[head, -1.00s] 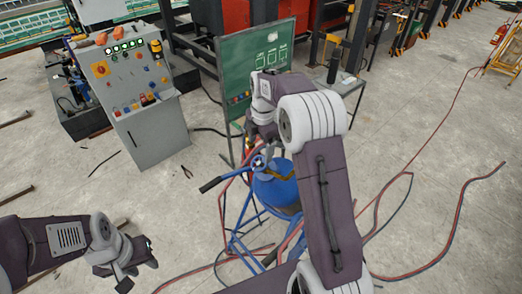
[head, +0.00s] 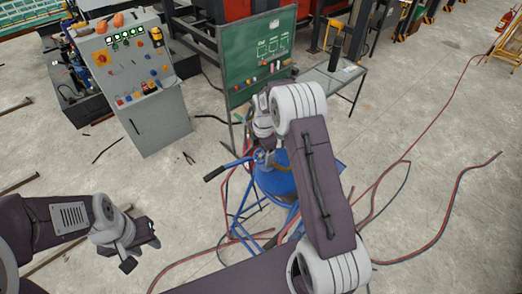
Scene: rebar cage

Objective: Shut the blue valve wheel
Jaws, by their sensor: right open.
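A blue gas cylinder (head: 272,183) stands on a blue wheeled frame with hoses around it, near the middle of the head view. The small blue valve wheel (head: 259,156) shows at its top, partly hidden. My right gripper (head: 263,143) points down just above the valve wheel, its fingers largely hidden by my own wrist and arm. It is open, and I cannot tell whether it touches the wheel. My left gripper (head: 142,252) is at the lower left, open and empty, well away from the cylinder.
A grey control cabinet (head: 150,115) stands at the upper left. A green board (head: 255,60) stands behind the cylinder, with a small table (head: 335,75) beside it. Red and dark hoses (head: 440,240) run over the floor. Pliers (head: 189,158) lie on open concrete.

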